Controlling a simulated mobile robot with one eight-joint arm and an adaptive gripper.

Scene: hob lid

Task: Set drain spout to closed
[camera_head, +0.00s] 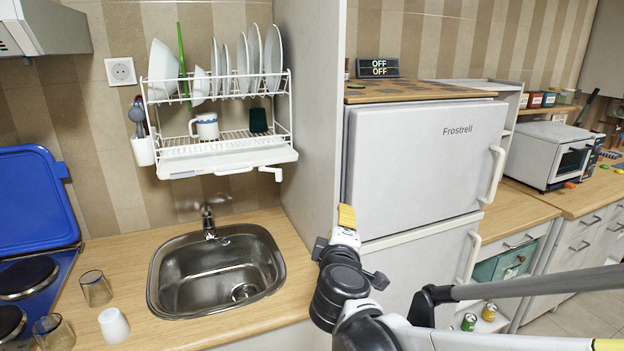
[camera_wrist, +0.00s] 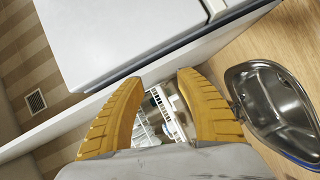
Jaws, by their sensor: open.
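The white drain spout (camera_head: 272,171) sticks out from the front right of the drip tray (camera_head: 215,163) under the dish rack, and its end bends downward. My gripper (camera_head: 347,216) is to the right of the spout and lower in the head view, in front of the fridge's edge, apart from the spout. In the wrist view its two yellow fingers (camera_wrist: 158,88) are spread with nothing held.
A steel sink (camera_head: 218,270) with a faucet (camera_head: 208,218) lies below the rack. Glasses (camera_head: 96,288) and a white cup (camera_head: 114,326) stand on the counter at left. A tall white panel (camera_head: 310,110) and the fridge (camera_head: 420,150) bound the right side. The rack holds plates and a mug (camera_head: 204,126).

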